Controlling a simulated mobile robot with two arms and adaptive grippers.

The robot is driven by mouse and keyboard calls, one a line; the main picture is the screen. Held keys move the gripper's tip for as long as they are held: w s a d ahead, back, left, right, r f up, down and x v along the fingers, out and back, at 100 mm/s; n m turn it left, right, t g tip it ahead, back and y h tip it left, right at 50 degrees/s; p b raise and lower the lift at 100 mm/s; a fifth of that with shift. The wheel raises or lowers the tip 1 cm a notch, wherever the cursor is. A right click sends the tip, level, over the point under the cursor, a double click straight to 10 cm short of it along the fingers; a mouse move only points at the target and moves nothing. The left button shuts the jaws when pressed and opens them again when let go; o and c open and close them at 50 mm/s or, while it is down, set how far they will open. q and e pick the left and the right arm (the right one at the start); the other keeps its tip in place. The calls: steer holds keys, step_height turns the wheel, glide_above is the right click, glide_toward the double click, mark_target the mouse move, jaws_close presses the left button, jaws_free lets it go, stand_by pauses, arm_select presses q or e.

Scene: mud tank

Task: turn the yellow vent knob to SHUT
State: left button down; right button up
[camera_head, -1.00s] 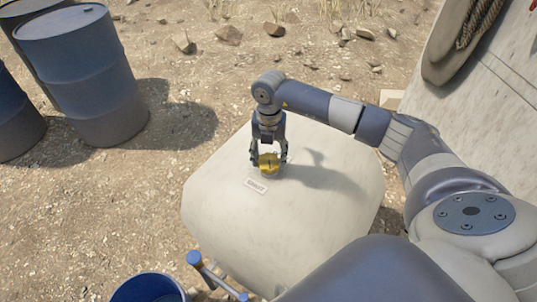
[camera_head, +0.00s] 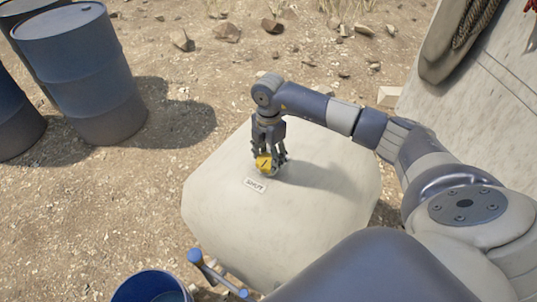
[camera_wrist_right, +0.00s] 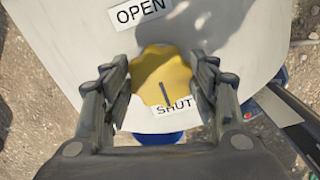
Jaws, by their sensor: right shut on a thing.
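The yellow vent knob (camera_head: 264,163) sits on top of the pale tank (camera_head: 320,225). My right gripper (camera_head: 269,159) comes down on it from above, with its fingers on either side. In the right wrist view the knob (camera_wrist_right: 158,72) has a scalloped rim, and my right gripper (camera_wrist_right: 161,85) is shut on it. The knob's dark pointer line points toward the SHUT label (camera_wrist_right: 172,107), whose top edge the knob partly covers. The OPEN label (camera_wrist_right: 142,12) is on the opposite side. The SHUT label also shows in the head view (camera_head: 255,185). My left gripper is out of view.
Blue barrels (camera_head: 85,75) stand on the ground at the left. A pale wall (camera_head: 490,100) rises at the right. The rest of the tank top is clear.

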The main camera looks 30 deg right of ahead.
mark_target(269, 159)
stand_by(0.3)
steer(key=o, duration=1.1)
steer(key=shift+c, duration=0.2)
steer(key=shift+r, duration=0.25)
step_height(269, 159, up, 12)
steer(key=shift+f, duration=0.25)
